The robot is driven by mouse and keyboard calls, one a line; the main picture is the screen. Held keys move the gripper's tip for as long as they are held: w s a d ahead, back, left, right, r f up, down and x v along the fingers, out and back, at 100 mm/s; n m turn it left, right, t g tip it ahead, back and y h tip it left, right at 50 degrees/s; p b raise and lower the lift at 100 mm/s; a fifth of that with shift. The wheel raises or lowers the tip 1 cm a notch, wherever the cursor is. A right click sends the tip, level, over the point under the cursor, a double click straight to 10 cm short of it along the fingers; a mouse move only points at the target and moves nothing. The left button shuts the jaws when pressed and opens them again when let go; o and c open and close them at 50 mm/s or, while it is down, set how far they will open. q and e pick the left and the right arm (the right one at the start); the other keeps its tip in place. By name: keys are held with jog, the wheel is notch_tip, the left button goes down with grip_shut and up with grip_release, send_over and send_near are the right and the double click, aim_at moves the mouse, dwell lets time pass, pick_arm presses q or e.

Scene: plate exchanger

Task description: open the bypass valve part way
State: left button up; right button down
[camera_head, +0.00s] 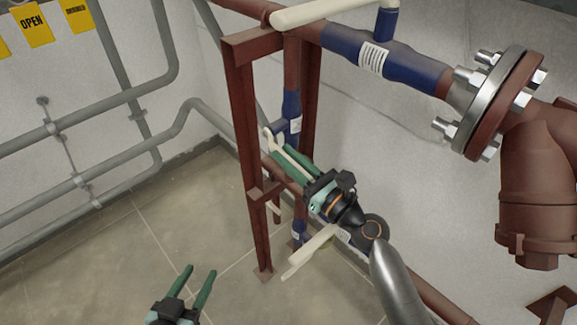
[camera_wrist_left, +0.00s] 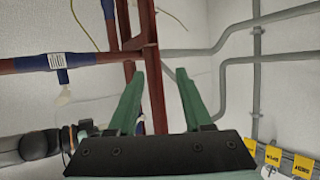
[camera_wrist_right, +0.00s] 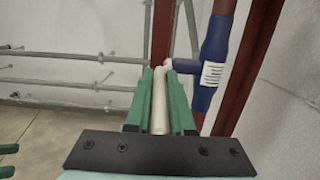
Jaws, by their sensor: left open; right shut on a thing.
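My right gripper (camera_head: 279,160) is shut on a cream lever (camera_head: 268,137) beside a blue valve (camera_head: 291,103) on the upright pipe. In the right wrist view the lever (camera_wrist_right: 159,105) runs lengthwise between the green fingers, and the blue valve body (camera_wrist_right: 214,62) with its white label stands just right of them. The fingers hide part of the lever in the head view. No label readable here names the bypass valve. My left gripper (camera_head: 199,273) is open and empty, low at the front left. The left wrist view shows its fingers (camera_wrist_left: 160,74) apart with nothing between.
A brown steel frame (camera_head: 240,130) stands close left of the valve. Another blue valve (camera_head: 345,45) with a cream lever (camera_head: 320,13) sits above; a further cream lever (camera_head: 309,252) is below my right gripper. Grey wall pipes (camera_head: 60,195) and yellow tags (camera_head: 36,27) are left. Floor between is clear.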

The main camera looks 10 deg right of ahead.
jog(key=shift+f+b, duration=0.25)
jog(key=shift+b, duration=0.5)
pick_arm(q)
notch_tip(320, 180, up, 15)
jog(key=w+m+t+h+b, duration=0.2)
jog(key=m+t+h, duration=0.1)
jog(key=t, duration=0.4)
pick_arm(e)
jog(key=shift+f+t, duration=0.15)
jog(key=shift+t, duration=0.25)
jog(key=shift+w+f+y+b, duration=0.1)
jog(key=shift+f+y+b, duration=0.2)
jog(key=shift+b, duration=0.6)
jog(key=b, duration=0.2)
jog(key=shift+f+t+b, duration=0.25)
jog(key=shift+t+b, duration=0.05)
jog(key=shift+t, duration=0.1)
jog(key=shift+a+y+b, duration=0.1)
jog(key=shift+y+b, duration=0.2)
jog(key=shift+b, duration=0.35)
jog(key=shift+t+b, duration=0.4)
jog(key=shift+b, duration=0.6)
pick_arm(q)
jog(key=s+d+r+m+t+h, duration=0.2)
jog(key=s+r+m+h, duration=0.3)
jog(key=h, duration=0.3)
jog(key=shift+s+d+r+h, duration=0.25)
jog(key=shift+s+r+h, duration=0.05)
jog(key=shift+s+r, duration=0.5)
